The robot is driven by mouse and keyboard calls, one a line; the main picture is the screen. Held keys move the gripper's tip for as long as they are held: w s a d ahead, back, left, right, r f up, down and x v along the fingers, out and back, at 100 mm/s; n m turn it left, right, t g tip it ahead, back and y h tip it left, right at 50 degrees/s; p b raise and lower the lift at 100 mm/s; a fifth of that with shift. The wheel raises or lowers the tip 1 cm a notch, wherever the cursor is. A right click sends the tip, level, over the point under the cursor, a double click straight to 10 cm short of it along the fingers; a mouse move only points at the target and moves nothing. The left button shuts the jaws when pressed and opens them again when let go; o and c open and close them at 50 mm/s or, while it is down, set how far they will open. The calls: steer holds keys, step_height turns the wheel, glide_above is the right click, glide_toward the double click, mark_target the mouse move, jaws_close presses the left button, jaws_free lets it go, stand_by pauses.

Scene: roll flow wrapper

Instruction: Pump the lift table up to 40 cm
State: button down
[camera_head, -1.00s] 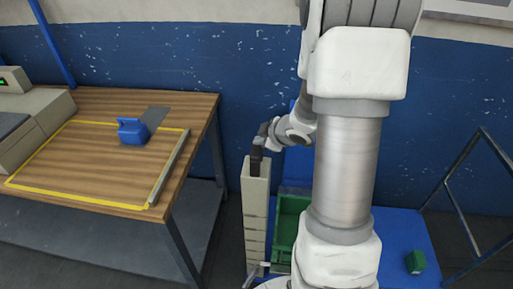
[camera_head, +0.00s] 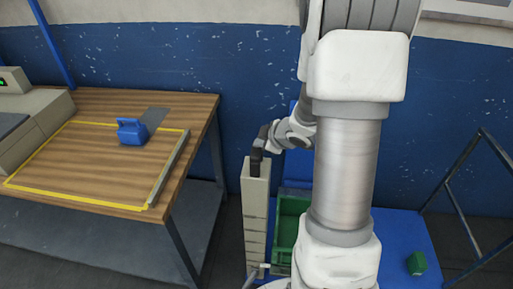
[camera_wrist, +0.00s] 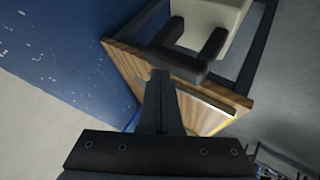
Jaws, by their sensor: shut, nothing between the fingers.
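The lift table looks to be the blue platform (camera_head: 402,232) low at right, mostly behind my arm; its height cannot be read. A tall, narrow beige column (camera_head: 257,215) stands at its left side. My gripper (camera_head: 257,158) points down at the column's top in the head view; its fingertips are too small there to judge contact. In the wrist view, my gripper (camera_wrist: 160,78) is shut and empty, its tips close to a dark U-shaped handle (camera_wrist: 178,65) on a beige body (camera_wrist: 215,22). Whether they touch cannot be told.
A green crate (camera_head: 286,237) and a small green block (camera_head: 417,263) are on the blue platform. A dark metal frame (camera_head: 460,215) stands at right, and a blue wall (camera_head: 250,70) behind.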

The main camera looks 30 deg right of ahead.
mark_target(260, 150)
steer(key=shift+f+b, duration=1.7)
steer(key=shift+f, duration=0.35)
stand_by(1.2)
stand_by(0.3)
steer(key=shift+r+p, duration=2.8)
step_height(260, 150, up, 5)
steer(key=p, duration=0.5)
